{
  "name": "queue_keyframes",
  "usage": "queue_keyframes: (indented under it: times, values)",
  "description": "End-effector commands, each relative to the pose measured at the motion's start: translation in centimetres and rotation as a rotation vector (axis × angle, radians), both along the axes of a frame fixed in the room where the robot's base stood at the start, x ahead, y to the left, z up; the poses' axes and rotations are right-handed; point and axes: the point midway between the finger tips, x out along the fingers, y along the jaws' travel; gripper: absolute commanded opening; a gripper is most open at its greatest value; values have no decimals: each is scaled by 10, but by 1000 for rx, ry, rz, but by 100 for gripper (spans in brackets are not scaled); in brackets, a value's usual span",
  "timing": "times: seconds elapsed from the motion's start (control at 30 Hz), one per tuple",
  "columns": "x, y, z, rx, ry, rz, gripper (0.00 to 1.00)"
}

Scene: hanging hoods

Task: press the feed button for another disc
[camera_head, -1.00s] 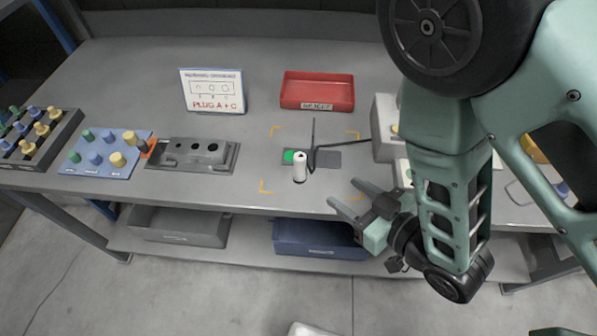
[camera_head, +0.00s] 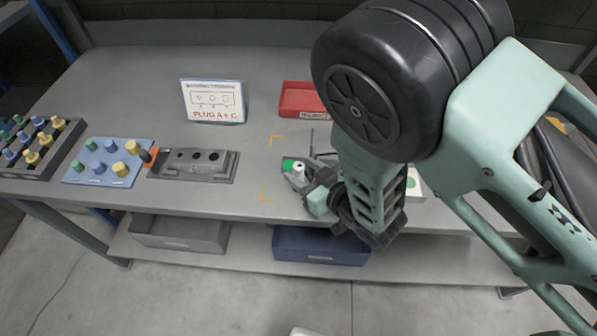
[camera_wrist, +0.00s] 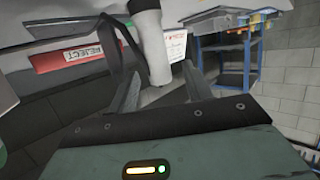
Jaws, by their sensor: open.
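My gripper (camera_head: 303,181) is open at the front of the bench, its fingers reaching around a small white cylinder (camera_head: 299,168) with a dark top. In the wrist view the cylinder (camera_wrist: 158,75) stands between the fingers (camera_wrist: 160,88), nearer the right one; I cannot tell whether it touches. A green patch (camera_head: 288,163) lies beside the cylinder. My arm hides most of the bench right of it; only the edge of a white box (camera_head: 415,187) shows past the arm. I cannot make out a feed button or a loose disc.
A red reject tray (camera_head: 297,100) stands behind. A sign reading "PLUG A + C" (camera_head: 213,101) is at back left. A grey block with holes (camera_head: 196,166), a blue peg board (camera_head: 103,165) and a dark peg rack (camera_head: 35,150) fill the left. Orange corner marks frame the cylinder's area.

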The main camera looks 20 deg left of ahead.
Motion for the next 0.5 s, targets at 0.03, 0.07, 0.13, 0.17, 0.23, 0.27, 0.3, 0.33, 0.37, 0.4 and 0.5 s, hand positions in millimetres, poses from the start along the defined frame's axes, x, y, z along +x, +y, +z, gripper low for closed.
queue_keyframes:
  times: [0.03,0.07,0.13,0.17,0.23,0.27,0.3,0.33,0.37,0.4,0.5]
  values:
    - [4,6,1,0,-1,0,50]
    - [5,9,0,1,-2,0,50]
    - [9,14,-3,-1,-1,-1,50]
    - [10,15,-4,1,-1,-1,50]
    - [11,18,-5,1,-1,-1,50]
    - [11,18,-6,1,0,-1,50]
    - [11,18,-6,1,0,-1,50]
    - [11,18,-6,1,0,-1,50]
    - [11,18,-6,1,0,-1,50]
    - [11,18,-6,0,1,-1,50]
    - [11,18,-6,1,0,-1,36]
